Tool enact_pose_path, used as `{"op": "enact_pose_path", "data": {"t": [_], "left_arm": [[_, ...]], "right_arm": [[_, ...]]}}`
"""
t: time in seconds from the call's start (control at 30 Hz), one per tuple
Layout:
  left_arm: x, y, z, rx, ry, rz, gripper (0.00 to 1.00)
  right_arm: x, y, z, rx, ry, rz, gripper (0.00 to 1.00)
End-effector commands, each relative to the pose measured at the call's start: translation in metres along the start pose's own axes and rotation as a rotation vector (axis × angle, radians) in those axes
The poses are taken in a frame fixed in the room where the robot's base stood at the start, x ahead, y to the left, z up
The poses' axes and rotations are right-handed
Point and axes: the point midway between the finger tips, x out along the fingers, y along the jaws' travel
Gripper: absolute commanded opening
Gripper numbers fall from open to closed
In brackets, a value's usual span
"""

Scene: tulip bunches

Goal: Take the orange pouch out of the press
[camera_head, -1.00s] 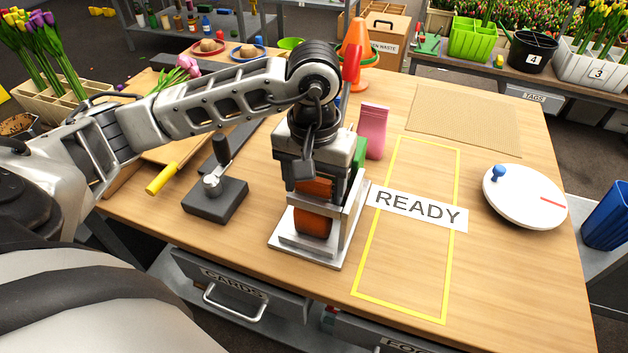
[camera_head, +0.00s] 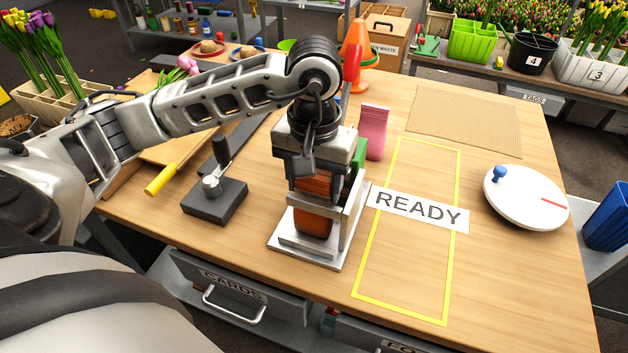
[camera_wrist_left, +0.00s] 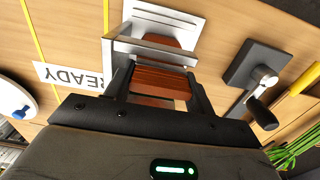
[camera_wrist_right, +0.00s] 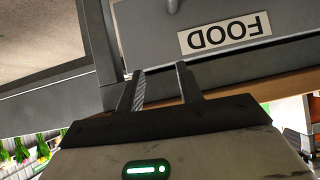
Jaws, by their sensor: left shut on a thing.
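My left gripper (camera_head: 315,182) comes down from above and is shut on the pouch's upper part. In the left wrist view the pouch (camera_wrist_left: 160,82) sits between both fingers, and the press (camera_wrist_left: 122,50) frame lies beyond it. My right gripper (camera_wrist_right: 160,88) shows only in its own wrist view. Its fingers are apart and empty, in front of a drawer marked FOOD.
A yellow-outlined area (camera_head: 447,255) with a READY label (camera_head: 420,208) lies clear, right of the press. A pink pouch (camera_head: 373,132) stands behind the press. A dark lever device (camera_head: 215,200) is at left, a white round dial (camera_head: 525,197) at right.

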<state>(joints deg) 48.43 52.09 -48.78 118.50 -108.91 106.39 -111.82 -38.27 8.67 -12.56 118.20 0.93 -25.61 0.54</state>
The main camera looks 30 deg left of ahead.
Motion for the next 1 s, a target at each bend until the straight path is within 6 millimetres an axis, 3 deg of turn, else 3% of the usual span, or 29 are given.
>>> {"op": "enact_pose_path", "data": {"t": [0.63,1.0], "left_arm": [[0.001,0.000,-0.026,0.000,0.001,0.000,0.30],[0.000,0.000,-0.029,0.001,0.000,0.001,0.30]], "right_arm": [[0.005,0.000,0.007,0.001,0.001,-0.001,0.36],[0.005,0.000,0.007,0.000,0.003,-0.001,0.36]]}}
